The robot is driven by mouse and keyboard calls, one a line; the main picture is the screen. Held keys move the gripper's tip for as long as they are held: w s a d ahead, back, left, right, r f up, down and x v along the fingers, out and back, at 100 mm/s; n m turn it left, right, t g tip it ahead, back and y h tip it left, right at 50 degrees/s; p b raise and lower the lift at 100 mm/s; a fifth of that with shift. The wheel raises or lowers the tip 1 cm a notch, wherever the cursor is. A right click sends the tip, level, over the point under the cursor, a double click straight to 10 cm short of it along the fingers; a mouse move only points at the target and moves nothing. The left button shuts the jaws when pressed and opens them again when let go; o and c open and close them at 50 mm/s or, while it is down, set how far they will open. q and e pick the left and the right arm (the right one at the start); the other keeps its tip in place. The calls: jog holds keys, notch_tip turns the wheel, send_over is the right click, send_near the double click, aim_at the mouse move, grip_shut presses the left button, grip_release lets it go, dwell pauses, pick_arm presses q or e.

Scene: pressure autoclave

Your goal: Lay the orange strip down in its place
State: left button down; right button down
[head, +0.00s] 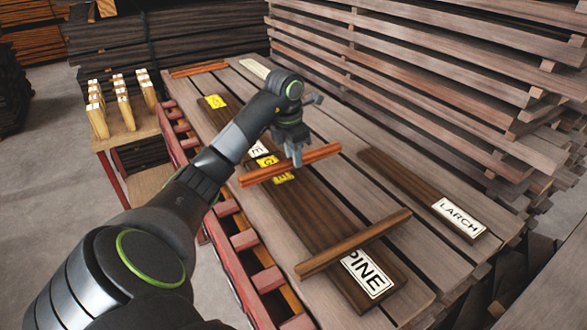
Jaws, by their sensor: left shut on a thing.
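My left gripper (296,158) is shut on an orange strip (322,154). The strip lies crosswise over the dark board labelled PINE (330,225), partly hiding its yellow labels (268,161). I cannot tell whether the strip touches the board. A third orange strip (200,68) lies at the far end of the plank deck. My right gripper is not in view.
The plank deck (345,190) has a red frame (245,240) along its left side. A dark board with a LARCH label (460,215) lies to the right. Tall timber stacks (430,80) stand behind. A small bench (130,130) holds several pale blocks.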

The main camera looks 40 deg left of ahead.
pick_arm(q)
notch_tip(320, 180, down, 3)
jog(key=shift+r+b, duration=0.1)
jog(key=shift+b, duration=0.55)
jog(key=shift+w, duration=0.1)
jog(key=shift+f, duration=0.2)
jog(key=c, duration=1.3)
grip_release()
jog(key=shift+o, duration=0.2)
jog(key=shift+r, duration=0.15)
